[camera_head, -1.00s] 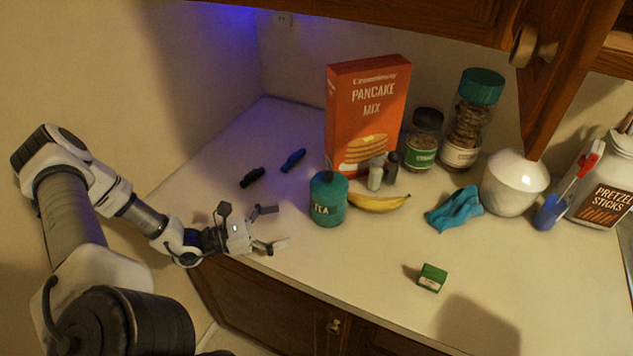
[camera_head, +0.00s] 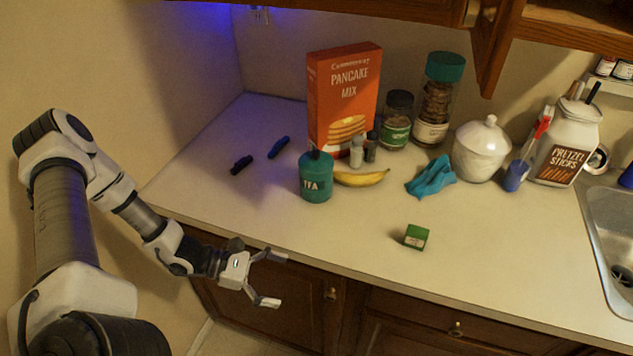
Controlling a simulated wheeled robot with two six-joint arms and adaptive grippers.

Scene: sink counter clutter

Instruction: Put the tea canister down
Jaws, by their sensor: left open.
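The teal tea canister (camera_head: 316,178) stands upright on the counter, in front of the pancake mix box. Its "TEA" label faces me. My left gripper (camera_head: 275,279) is open and empty, with its fingers spread. It is at the counter's front edge, below and to the left of the canister in the picture, clearly apart from it. My right gripper is not in view.
A banana (camera_head: 362,179) and small shakers (camera_head: 357,152) are close to the canister's right. The pancake mix box (camera_head: 343,98) stands behind. A blue cloth (camera_head: 431,177) and a green box (camera_head: 416,237) lie to the right. The front counter is mostly clear.

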